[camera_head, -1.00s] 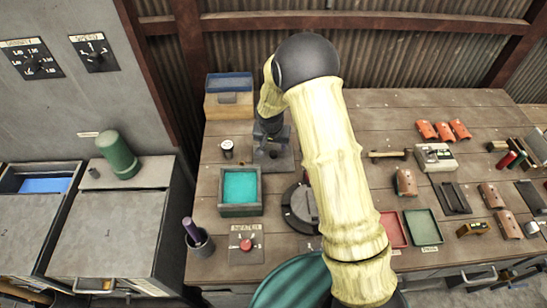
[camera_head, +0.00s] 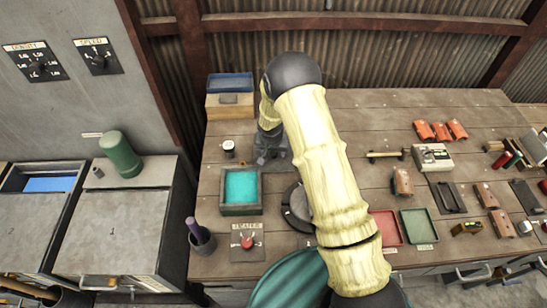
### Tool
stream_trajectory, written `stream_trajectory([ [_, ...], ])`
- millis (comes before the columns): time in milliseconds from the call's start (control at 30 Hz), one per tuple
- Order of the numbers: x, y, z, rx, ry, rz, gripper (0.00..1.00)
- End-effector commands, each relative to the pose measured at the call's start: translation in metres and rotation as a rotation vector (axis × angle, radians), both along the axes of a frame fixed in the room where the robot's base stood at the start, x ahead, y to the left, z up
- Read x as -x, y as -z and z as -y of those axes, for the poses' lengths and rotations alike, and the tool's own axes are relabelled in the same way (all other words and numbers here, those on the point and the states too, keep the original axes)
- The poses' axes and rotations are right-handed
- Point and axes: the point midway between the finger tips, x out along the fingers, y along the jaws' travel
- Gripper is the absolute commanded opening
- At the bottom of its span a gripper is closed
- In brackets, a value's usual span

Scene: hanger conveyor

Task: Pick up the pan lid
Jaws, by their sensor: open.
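A dark grey square plate (camera_head: 284,161), which looks like the pan lid, lies flat on the wooden bench behind the teal-filled square pan (camera_head: 241,188). My gripper (camera_head: 268,156) points down over this plate, at the end of my pale yellow arm. It is open, and its dark fingers blend with the plate. I cannot tell whether they touch it or stand around its handle. The wrist covers the plate's rear part.
A small white-topped cup (camera_head: 228,148) stands just left of the plate, and a box with a blue top (camera_head: 230,97) stands behind. A dark round plate (camera_head: 295,211) is partly hidden by my arm. A heater button panel (camera_head: 247,242) sits at the front.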

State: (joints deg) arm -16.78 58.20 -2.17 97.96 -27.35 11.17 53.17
Motion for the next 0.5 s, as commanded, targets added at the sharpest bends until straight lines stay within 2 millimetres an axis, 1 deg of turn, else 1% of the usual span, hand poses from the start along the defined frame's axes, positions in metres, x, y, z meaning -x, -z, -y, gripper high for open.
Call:
stream_trajectory([
  [233,0.0002,-0.0002,0.0001,0.000,0.000,0.000,0.52],
  [367,0.0002,-0.0002,0.0001,0.000,0.000,0.000,0.26],
  [400,0.0002,-0.0002,0.0001,0.000,0.000,0.000,0.18],
  [467,0.0002,-0.0003,0.0001,0.000,0.000,0.000,0.07],
  [500,0.0002,-0.0003,0.0001,0.000,0.000,0.000,0.06],
])
